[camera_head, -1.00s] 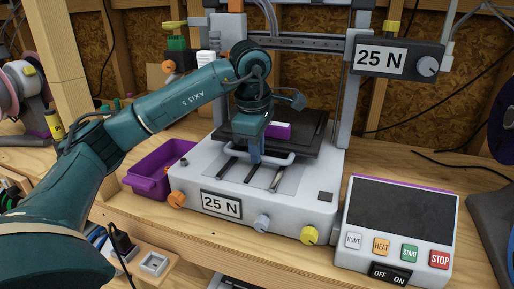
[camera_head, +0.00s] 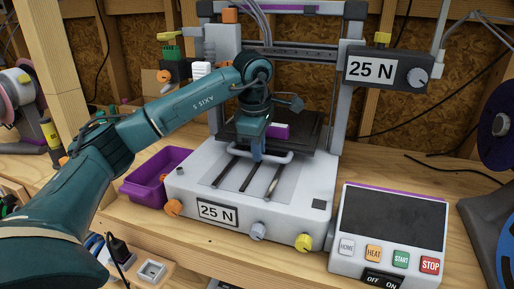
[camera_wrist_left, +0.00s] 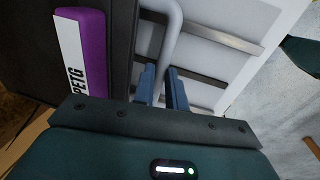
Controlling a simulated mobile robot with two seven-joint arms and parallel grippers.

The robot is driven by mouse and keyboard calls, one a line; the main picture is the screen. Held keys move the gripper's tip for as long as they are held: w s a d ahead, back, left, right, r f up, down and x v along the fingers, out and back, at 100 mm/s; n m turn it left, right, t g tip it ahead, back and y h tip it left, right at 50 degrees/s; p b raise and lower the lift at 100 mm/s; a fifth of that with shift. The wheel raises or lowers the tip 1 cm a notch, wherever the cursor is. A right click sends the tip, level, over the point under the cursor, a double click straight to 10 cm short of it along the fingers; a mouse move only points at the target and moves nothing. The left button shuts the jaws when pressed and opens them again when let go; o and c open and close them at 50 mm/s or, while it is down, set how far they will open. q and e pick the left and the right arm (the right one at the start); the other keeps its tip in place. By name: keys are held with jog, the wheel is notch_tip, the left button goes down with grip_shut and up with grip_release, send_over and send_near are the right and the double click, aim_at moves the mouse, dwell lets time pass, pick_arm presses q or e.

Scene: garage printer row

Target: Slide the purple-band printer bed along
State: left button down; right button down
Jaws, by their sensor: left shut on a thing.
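The printer bed (camera_head: 307,133) is a dark flat plate on the white printer (camera_head: 190,190). A purple band (camera_head: 279,131) with a white label lies on it; in the left wrist view the purple band (camera_wrist_left: 94,50) reads PETG. A pale grey bar handle (camera_head: 286,158) runs along the bed's front edge. My left gripper (camera_head: 258,158) points down at the handle's left part, shut on it. In the left wrist view the blue fingers (camera_wrist_left: 162,86) sit at the handle bar (camera_wrist_left: 172,30); their tips are partly hidden. My right gripper is not in view.
Bare rails (camera_head: 246,174) lie in front of the bed. A purple bin (camera_head: 146,184) stands left of the printer. A control panel (camera_head: 391,228) with buttons stands at right. An upright post (camera_head: 341,88) and a crossbar (camera_head: 300,54) frame the bed.

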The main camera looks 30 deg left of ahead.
pick_arm(q)
jog(key=c, duration=1.4)
grip_release()
jog(key=shift+c, duration=0.2)
jog(key=shift+r, duration=0.1)
notch_tip(320, 180, up, 13)
jog(key=s+p, duration=0.1)
jog(key=s, duration=0.1)
jog(key=shift+s+d+p, duration=0.2)
jog(key=shift+d+p, duration=0.15)
